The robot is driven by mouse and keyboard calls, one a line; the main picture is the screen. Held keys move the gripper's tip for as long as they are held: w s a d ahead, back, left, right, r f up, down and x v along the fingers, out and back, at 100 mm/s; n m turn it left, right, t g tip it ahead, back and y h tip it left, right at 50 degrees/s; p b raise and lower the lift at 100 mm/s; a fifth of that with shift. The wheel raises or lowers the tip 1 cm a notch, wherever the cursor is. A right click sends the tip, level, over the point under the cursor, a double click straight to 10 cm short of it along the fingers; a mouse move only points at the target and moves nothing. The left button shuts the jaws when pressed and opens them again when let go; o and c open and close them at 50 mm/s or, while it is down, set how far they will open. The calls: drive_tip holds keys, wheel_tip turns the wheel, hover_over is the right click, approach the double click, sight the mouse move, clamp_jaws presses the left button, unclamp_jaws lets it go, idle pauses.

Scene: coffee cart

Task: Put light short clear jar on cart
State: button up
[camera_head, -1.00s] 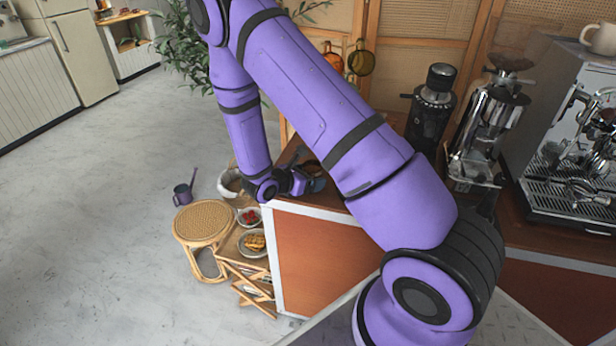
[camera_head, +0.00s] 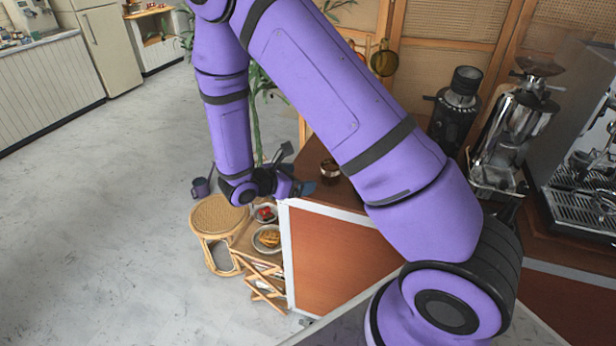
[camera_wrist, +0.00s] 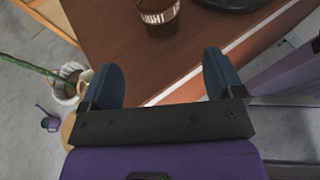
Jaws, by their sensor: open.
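A short clear glass jar (camera_head: 330,172) with dark brown contents stands upright on the wooden cart (camera_head: 345,245), near its left end. The jar also shows at the top of the wrist view (camera_wrist: 158,12), partly cut off by the picture edge. My gripper (camera_head: 293,180) is at the cart's left edge, to the left of the jar. In the wrist view my gripper (camera_wrist: 165,78) has its two blue fingers wide apart with nothing between them. The jar is beyond the fingertips and apart from them.
A black grinder (camera_head: 458,108), a chrome grinder (camera_head: 505,130) and an espresso machine (camera_head: 585,150) stand on the cart's right. A round rattan stool (camera_head: 220,215) and plates of food (camera_head: 267,238) are below my gripper. A dark round item (camera_wrist: 232,3) lies near the jar.

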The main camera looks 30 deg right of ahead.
drive_tip(key=s+d+r+m+g+y, duration=0.1)
drive_tip(key=s+r+m+y, duration=0.2)
drive_tip(key=s+r+m, duration=0.5)
drive_tip(key=s+d+r+m+g+y, duration=0.1)
drive_tip(key=s+r+m+g+y, duration=0.15)
drive_tip(key=r, duration=0.95)
drive_tip(key=s+a+r+m+t+y, duration=0.3)
drive_tip(key=s+r+m+t+y, duration=0.4)
drive_tip(key=s+r, duration=0.7)
drive_tip(key=shift+a+m+y, duration=0.3)
drive_tip(key=shift+m+y, duration=0.15)
drive_tip(key=shift+m, duration=0.6)
